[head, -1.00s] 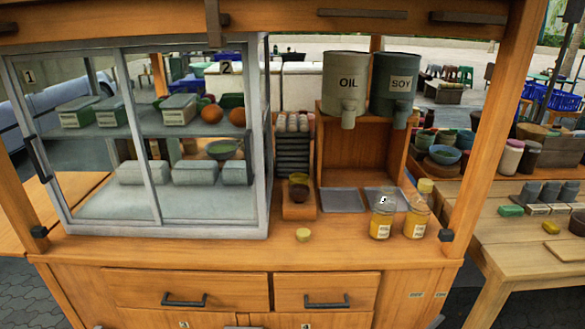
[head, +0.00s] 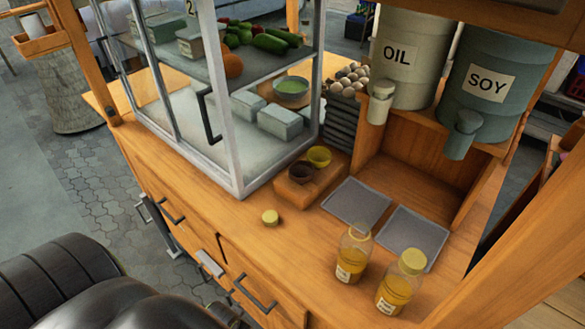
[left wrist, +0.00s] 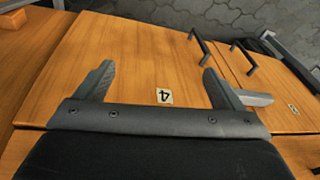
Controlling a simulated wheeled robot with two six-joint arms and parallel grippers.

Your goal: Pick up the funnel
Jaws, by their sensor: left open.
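No thing is clearly recognisable as a funnel. A small yellow cup-like piece (head: 319,156) stands beside a dark round piece (head: 301,171) on a low wooden block (head: 308,186) in the head view; I cannot tell whether either is the funnel. My left gripper (left wrist: 160,80) is open and empty in the left wrist view, its fingers wide apart in front of the wooden cabinet front with a label 4. In the head view only dark arm parts of mine show at the lower left. My right gripper is not in view.
Two bottles, one uncapped (head: 353,255) and one capped (head: 397,282), stand at the counter's front right. A yellow lid (head: 270,217) lies on the counter. Two grey trays (head: 357,201) lie below the OIL drum (head: 408,65) and SOY drum (head: 492,85). A glass case (head: 228,120) stands left.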

